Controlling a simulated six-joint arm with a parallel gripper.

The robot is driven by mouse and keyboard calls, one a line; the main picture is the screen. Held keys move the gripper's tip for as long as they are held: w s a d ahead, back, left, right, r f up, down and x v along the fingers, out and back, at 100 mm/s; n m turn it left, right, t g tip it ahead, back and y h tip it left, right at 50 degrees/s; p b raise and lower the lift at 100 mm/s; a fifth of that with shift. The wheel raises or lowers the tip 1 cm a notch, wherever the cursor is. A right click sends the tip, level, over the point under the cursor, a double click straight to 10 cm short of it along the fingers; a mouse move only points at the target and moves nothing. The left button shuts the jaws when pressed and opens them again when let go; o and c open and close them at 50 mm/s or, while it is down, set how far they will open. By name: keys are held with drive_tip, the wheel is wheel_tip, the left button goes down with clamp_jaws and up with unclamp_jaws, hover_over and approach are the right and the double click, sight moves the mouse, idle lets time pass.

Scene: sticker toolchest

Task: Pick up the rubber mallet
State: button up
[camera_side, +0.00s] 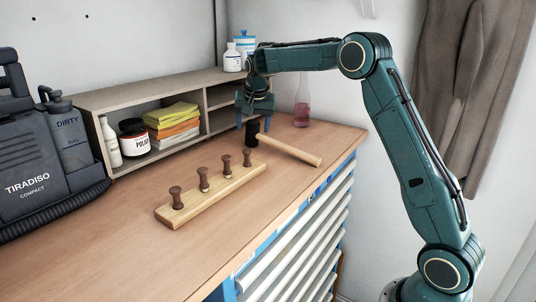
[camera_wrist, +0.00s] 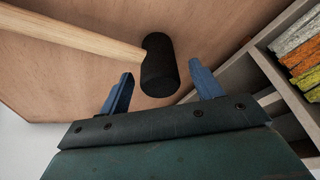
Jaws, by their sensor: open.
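The rubber mallet has a black head (camera_side: 252,132) and a pale wooden handle (camera_side: 290,150). It lies on the wooden worktop, its handle reaching toward the front right edge. My gripper (camera_side: 254,122) hangs above and close to the head, pointing down. In the wrist view the black head (camera_wrist: 160,66) shows beyond and between the two blue fingers of my gripper (camera_wrist: 164,80). The handle (camera_wrist: 75,36) runs off to the upper left there. The jaws are apart and nothing is held. Whether a finger touches the head cannot be told.
A wooden peg rack (camera_side: 212,196) with several brown pegs stands in front of the mallet. A shelf unit (camera_side: 160,88) behind holds folded cloths (camera_side: 172,122) and bottles. A pink bottle (camera_side: 302,102) stands behind right. A dark cleaning machine (camera_side: 40,150) is at left. Worktop at front left is clear.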

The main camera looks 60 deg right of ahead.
drive_tip(key=shift+w+d+f, duration=0.15)
drive_tip(key=shift+w+f, duration=0.05)
drive_tip(key=shift+f, duration=0.45)
drive_tip(key=shift+r, duration=0.1)
clamp_jaws()
